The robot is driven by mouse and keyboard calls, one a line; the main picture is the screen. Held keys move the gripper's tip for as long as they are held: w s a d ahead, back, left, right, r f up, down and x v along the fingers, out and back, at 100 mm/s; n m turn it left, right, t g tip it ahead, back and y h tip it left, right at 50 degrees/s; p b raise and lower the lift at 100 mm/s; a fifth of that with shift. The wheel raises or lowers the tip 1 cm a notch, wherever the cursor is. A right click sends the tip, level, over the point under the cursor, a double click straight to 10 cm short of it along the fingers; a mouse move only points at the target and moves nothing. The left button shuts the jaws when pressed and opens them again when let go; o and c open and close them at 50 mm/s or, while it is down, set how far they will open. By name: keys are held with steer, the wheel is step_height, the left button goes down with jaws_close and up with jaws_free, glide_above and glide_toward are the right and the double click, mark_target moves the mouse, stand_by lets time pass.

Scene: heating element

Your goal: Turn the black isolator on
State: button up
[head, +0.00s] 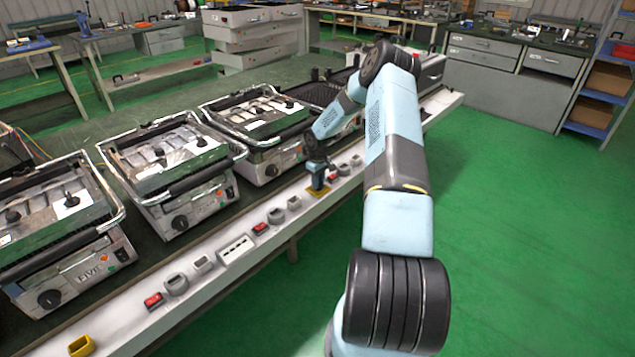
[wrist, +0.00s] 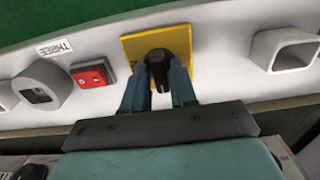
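The black isolator (wrist: 160,68) is a black rotary knob on a square yellow plate (wrist: 133,48), mounted on the white panel strip. My gripper (wrist: 161,82) is at the isolator, with one finger on each side of its black handle. The fingers are apart, and I cannot tell whether they press on the handle. In the head view my gripper (head: 317,170) points down at the yellow plate (head: 318,192), and it mostly hides the knob.
A red switch (wrist: 92,76) and a grey socket (wrist: 40,92) sit left of the plate in the wrist view, with another grey socket (wrist: 286,50) on the right. Behind the strip stand several contact grills (head: 175,165). The green floor at right is clear.

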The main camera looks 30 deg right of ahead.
jaws_close()
steer(key=shift+m, duration=0.3)
steer(key=m, duration=0.3)
steer(key=shift+m, duration=0.4)
steer(key=m, duration=0.3)
steer(key=shift+m, duration=0.3)
steer(key=m, duration=0.5)
steer(key=shift+m, duration=2.5)
steer(key=shift+o, duration=1.7)
jaws_free()
